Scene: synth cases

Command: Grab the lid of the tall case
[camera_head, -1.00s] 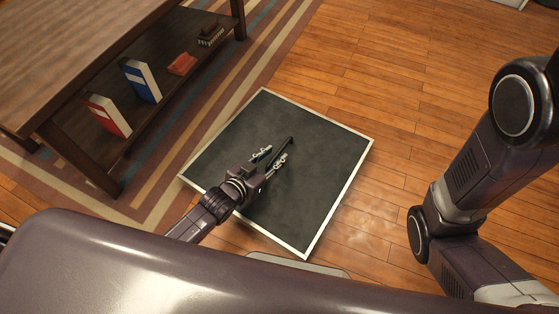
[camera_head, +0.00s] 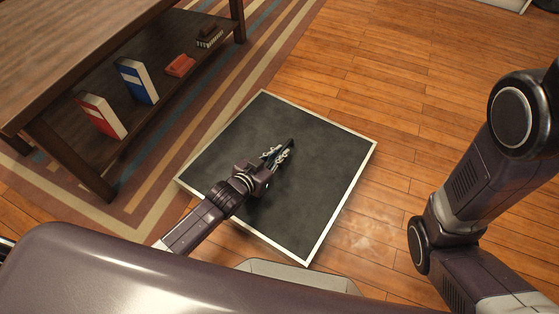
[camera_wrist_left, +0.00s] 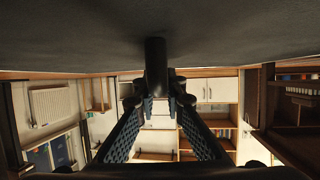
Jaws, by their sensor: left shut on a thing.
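The tall case's lid (camera_head: 318,175) is a dark grey square panel with a pale rim, seen from above in the head view. A dark handle (camera_head: 289,145) stands near its middle. My left gripper (camera_head: 277,155) is over the lid with its fingers shut on the handle. In the left wrist view the lid (camera_wrist_left: 70,35) fills the top, and the dark handle (camera_wrist_left: 155,68) reaches between the fingertips (camera_wrist_left: 158,98). The case's body below the lid is hidden. My right arm shows at the right, but its gripper is out of frame.
A wooden table (camera_head: 70,50) with a lower shelf stands at the upper left, holding a red-and-white book (camera_head: 101,117), a blue-and-white book (camera_head: 138,82) and a red item (camera_head: 180,66). A striped rug (camera_head: 150,195) lies beneath it. Wooden floor (camera_head: 400,80) is clear beyond the lid.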

